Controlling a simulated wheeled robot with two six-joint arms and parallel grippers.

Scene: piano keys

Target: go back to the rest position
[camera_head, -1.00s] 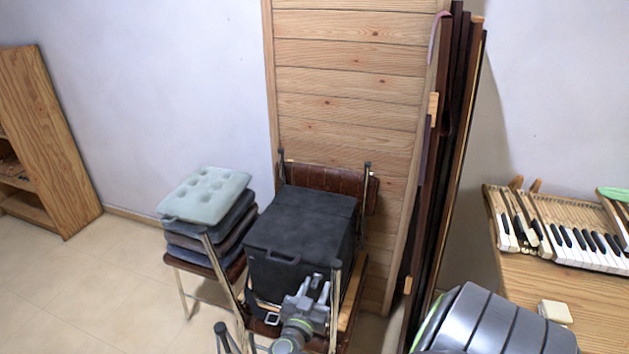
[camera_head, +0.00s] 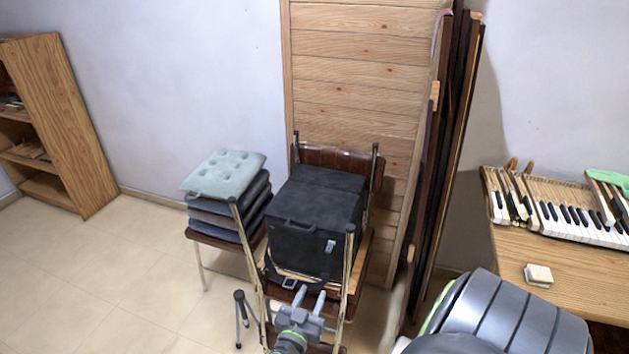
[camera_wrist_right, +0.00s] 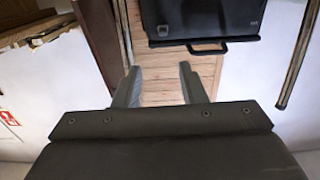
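My right gripper (camera_head: 309,297) shows at the bottom centre of the head view, in front of a chair with a black case on it. In the right wrist view its two fingers (camera_wrist_right: 160,84) stand apart with nothing between them, so it is open and empty. The black case (camera_head: 312,225) is beyond the gripper; it also shows at the top of the wrist view (camera_wrist_right: 200,18). My left gripper is not in either current view.
A chair with stacked cushions (camera_head: 224,175) stands left of the case. A small black tripod (camera_head: 243,315) is on the floor. Piano keys (camera_head: 575,215) and a small cream block (camera_head: 538,275) lie on a wooden table (camera_head: 590,285) at right. Floor is free at left.

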